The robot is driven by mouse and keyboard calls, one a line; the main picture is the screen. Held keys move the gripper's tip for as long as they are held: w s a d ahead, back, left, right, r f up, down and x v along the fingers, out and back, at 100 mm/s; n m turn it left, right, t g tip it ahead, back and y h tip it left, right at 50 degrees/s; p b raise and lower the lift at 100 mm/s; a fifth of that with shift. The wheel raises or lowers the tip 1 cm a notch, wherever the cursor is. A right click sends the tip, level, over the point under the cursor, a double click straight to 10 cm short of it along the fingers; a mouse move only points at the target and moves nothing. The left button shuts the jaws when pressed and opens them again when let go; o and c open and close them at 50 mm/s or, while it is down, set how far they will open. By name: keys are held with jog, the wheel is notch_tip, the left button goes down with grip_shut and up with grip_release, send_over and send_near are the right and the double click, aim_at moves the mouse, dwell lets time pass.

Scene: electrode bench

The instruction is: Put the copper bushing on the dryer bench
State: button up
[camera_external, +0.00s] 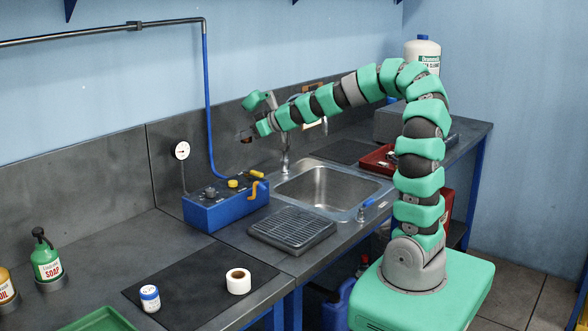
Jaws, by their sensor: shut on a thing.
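My gripper (252,132) is at the end of my arm, raised above the area between the blue box (226,205) and the sink, near the back panel. It is shut on a small dark brownish thing (246,137), which looks like the copper bushing. It is held clear of the counter, and the fingers partly hide it. I cannot tell for certain which part of the counter is the dryer bench. A ribbed grey rack (291,231) lies on the counter in front of the sink.
The steel sink (322,190) and its tap (284,155) are below my arm. A red tray (379,158) is right of the sink. A white roll (238,281) and a small jar (150,298) stand on a dark mat (195,285). A soap bottle (46,260) is at left.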

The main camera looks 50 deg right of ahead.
jog(key=shift+a+p, duration=0.55)
jog(key=shift+a, duration=1.05)
